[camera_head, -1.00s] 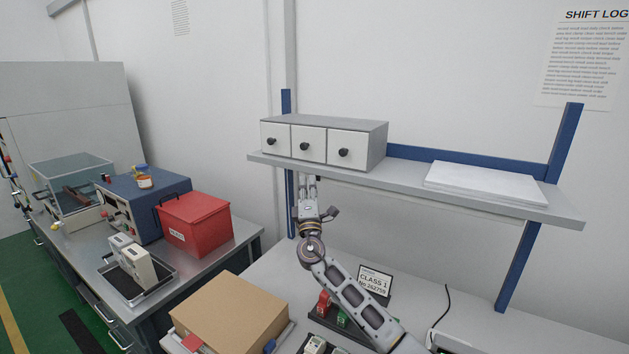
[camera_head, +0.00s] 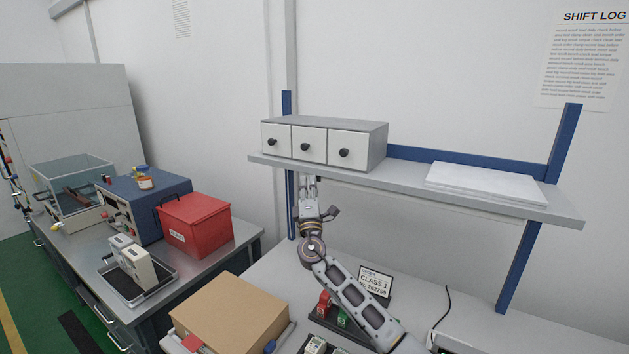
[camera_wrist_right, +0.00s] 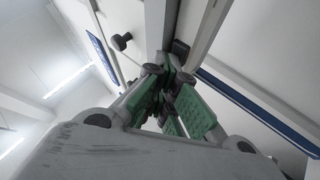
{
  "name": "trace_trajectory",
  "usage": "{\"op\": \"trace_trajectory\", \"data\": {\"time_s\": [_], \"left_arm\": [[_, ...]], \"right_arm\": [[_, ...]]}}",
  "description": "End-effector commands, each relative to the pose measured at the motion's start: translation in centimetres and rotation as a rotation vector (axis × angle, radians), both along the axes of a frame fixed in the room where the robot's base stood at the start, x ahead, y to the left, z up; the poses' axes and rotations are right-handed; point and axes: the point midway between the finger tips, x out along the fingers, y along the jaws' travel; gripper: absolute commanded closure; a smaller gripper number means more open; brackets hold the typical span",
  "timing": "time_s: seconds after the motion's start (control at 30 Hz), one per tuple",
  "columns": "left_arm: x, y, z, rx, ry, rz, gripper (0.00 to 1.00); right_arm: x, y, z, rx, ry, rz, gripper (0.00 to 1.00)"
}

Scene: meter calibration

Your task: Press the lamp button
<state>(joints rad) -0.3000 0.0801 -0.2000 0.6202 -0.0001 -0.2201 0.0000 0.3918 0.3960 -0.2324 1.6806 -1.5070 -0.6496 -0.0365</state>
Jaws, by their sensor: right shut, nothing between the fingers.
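My right gripper (camera_head: 308,181) points up just below the front edge of the shelf (camera_head: 470,199), under the drawer box. Its fingers are shut and empty. In the wrist view its green-padded fingers (camera_wrist_right: 165,85) come together close to a dark, rounded part (camera_wrist_right: 180,48). I cannot tell whether that part is the lamp button or whether the fingers touch it. A thin pale bar (camera_head: 420,198), perhaps the lamp, runs along under the shelf; no button can be made out in the head view. My left gripper is out of view.
A grey box with three drawers (camera_head: 345,130) and a paper stack (camera_head: 485,184) sit on the shelf. Below my right arm are a cardboard box (camera_head: 230,310), a "CLASS 1" sign (camera_head: 375,281) and red and green parts. A red box (camera_head: 195,222) stands on the left bench.

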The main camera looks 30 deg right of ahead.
Motion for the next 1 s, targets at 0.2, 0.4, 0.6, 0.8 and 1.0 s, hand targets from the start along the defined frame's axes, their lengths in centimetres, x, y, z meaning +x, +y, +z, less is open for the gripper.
{"op": "trace_trajectory", "data": {"time_s": [0.2, 0.4, 0.6, 0.8, 1.0], "left_arm": [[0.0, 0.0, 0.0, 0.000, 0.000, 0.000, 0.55], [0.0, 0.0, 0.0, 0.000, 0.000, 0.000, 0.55], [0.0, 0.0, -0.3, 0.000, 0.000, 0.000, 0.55], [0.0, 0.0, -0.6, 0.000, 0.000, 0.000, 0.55], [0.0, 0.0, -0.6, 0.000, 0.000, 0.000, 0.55]], "right_arm": [[0.0, -0.9, 0.7, 0.003, -0.010, -0.013, 1.00], [-0.1, -0.8, 0.7, 0.003, -0.010, -0.013, 1.00], [-0.4, -0.4, 0.5, 0.005, -0.010, -0.012, 1.00], [-0.8, 0.1, 0.3, 0.004, -0.009, -0.013, 1.00], [-0.8, 0.3, 0.2, 0.003, -0.007, -0.011, 1.00]]}}
